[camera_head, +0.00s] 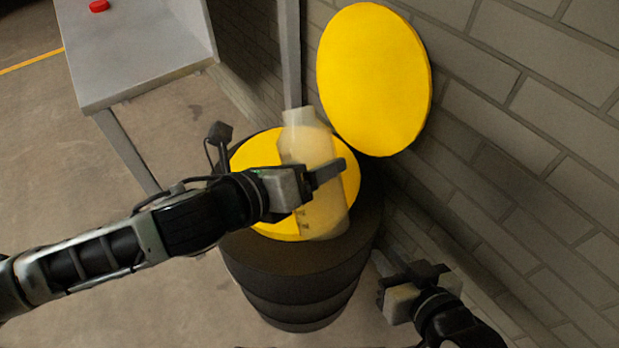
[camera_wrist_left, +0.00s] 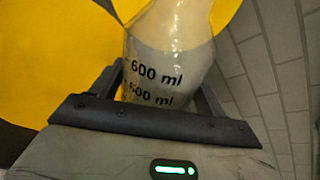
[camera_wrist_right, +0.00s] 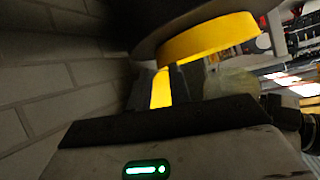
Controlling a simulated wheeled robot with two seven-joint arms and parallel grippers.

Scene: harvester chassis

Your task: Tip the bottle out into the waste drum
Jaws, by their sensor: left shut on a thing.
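The bottle (camera_head: 322,205), pale and translucent, is in my left gripper (camera_head: 325,180), which is shut around its body. Its neck points up in the head view, and it looks close to upright, leaning slightly left. The left wrist view shows the bottle (camera_wrist_left: 160,60) between the fingers with dark volume marks; its contents are unclear. The black waste drum (camera_head: 295,285) stands below and behind the bottle, with a yellow top partly hidden by bottle and arm. A round yellow lid (camera_head: 375,80) stands raised by the wall. My right gripper (camera_head: 400,268) looks open and empty, low right of the drum.
A grey brick wall (camera_head: 510,130) runs close behind the drum and along the right. A grey table (camera_head: 135,50) with a red button (camera_head: 98,5) stands at upper left. A post (camera_head: 290,50) rises behind the drum. Bare floor lies to the left.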

